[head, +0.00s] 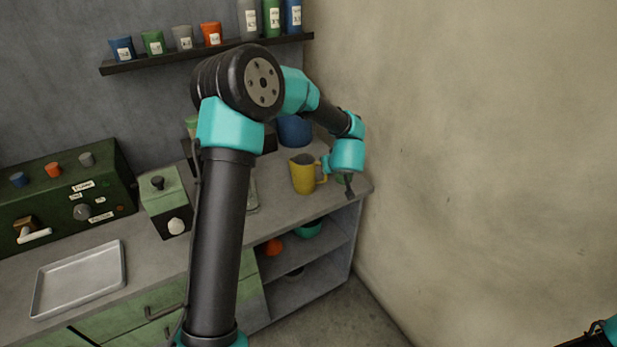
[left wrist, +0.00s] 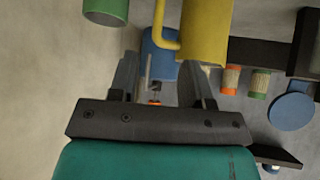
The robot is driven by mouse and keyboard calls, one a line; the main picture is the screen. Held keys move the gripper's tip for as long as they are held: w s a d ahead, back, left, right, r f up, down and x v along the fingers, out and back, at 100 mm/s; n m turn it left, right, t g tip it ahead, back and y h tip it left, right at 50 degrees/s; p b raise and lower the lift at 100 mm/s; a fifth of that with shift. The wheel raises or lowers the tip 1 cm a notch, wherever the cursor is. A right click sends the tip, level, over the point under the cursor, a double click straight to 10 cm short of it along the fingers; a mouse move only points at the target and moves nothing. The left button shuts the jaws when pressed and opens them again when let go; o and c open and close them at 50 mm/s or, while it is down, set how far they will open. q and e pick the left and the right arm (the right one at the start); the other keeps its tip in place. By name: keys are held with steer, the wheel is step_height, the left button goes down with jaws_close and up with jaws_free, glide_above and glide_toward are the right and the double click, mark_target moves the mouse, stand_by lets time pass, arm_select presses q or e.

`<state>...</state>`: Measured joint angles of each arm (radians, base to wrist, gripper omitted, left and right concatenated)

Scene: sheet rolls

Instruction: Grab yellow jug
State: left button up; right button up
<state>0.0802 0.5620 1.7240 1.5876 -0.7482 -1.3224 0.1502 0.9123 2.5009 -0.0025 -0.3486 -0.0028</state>
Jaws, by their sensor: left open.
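The yellow jug (head: 303,174) stands upright on the counter near its right end, with its handle on the right. My left gripper (head: 348,190) is just right of the jug, beside the handle and low over the counter. In the left wrist view the gripper (left wrist: 158,68) is open and empty. There the jug (left wrist: 206,32) is at the top, and its handle (left wrist: 160,30) lies roughly in line with the gap between the fingers. I see no contact with the jug. Only a dark and teal bit of my right arm shows at the bottom right corner.
A blue pot (head: 294,130) stands behind the jug. The wall (head: 470,150) is close on the right of the counter. A green-black box (head: 165,200), a metal tray (head: 80,277) and a control panel (head: 70,195) are on the left. A shelf with cups (head: 210,58) hangs above.

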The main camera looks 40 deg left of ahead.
arm_select(q)
glide_above(326, 181)
steer(key=s+d, duration=0.2)
step_height(326, 181, down, 4)
steer(key=shift+s+f, duration=0.1)
steer(key=shift+f, duration=0.1)
steer(key=shift+d+f+x, duration=0.1)
steer(key=shift+d+x, duration=0.05)
steer(key=shift+x, duration=1.15)
steer(key=shift+d+f+x, duration=0.1)
steer(key=shift+f+x, duration=0.05)
steer(key=shift+x, duration=1.15)
jaws_close()
steer(key=shift+r, duration=0.1)
